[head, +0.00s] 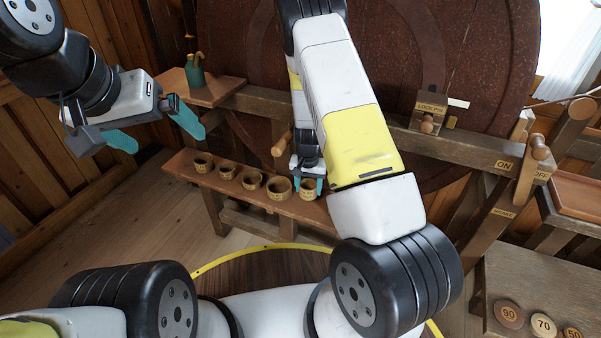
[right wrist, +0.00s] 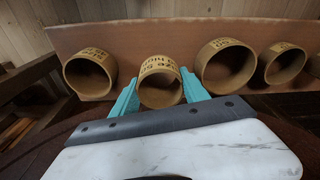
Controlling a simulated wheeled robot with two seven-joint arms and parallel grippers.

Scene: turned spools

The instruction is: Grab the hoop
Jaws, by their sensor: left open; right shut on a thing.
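The hoop (right wrist: 161,92) is a short tan wooden ring with dark lettering, between the two teal fingers of my right gripper (right wrist: 160,97) in the right wrist view. The fingers touch its sides and are shut on it. In the head view the hoop (head: 308,193) is at the right end of the visible row on a reddish-brown shelf (head: 240,194), with my right gripper (head: 308,185) over it and my arm covering what lies further right. It appears to be still at the shelf. My left gripper (head: 154,131) is open and empty, up at the left, away from the shelf.
Similar rings stand close on both sides, one at the left (right wrist: 89,75) and one at the right (right wrist: 228,66) in the right wrist view. A small ledge with a green pot (head: 195,76) is near my left gripper. A large reddish disc (head: 400,50) stands behind the beam.

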